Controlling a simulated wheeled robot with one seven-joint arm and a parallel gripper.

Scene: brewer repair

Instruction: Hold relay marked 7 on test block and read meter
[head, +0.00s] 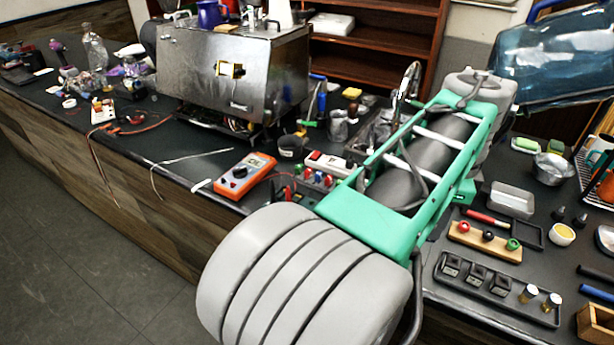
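An orange meter (245,175) lies on the dark counter left of my arm, with a small grey display too small to read. A red lead runs from its right side. A pale block with red parts (328,161) and small coloured pieces beside it sits right of the meter, partly behind my arm; I cannot tell whether it is the test block. Several black cube-shaped pieces, likely relays (475,274), sit in a dark tray (532,312) at the right. Their marks cannot be read, so I cannot tell which is 7. My gripper does not show; my grey and green arm crosses the middle.
A steel brewer (235,75) stands behind the meter. A sink with a tap (408,80) is behind my arm. A wooden holder with coloured knobs (485,242), a metal tin (512,199) and a steel bowl (553,168) crowd the right. Loose wires lie on the left counter.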

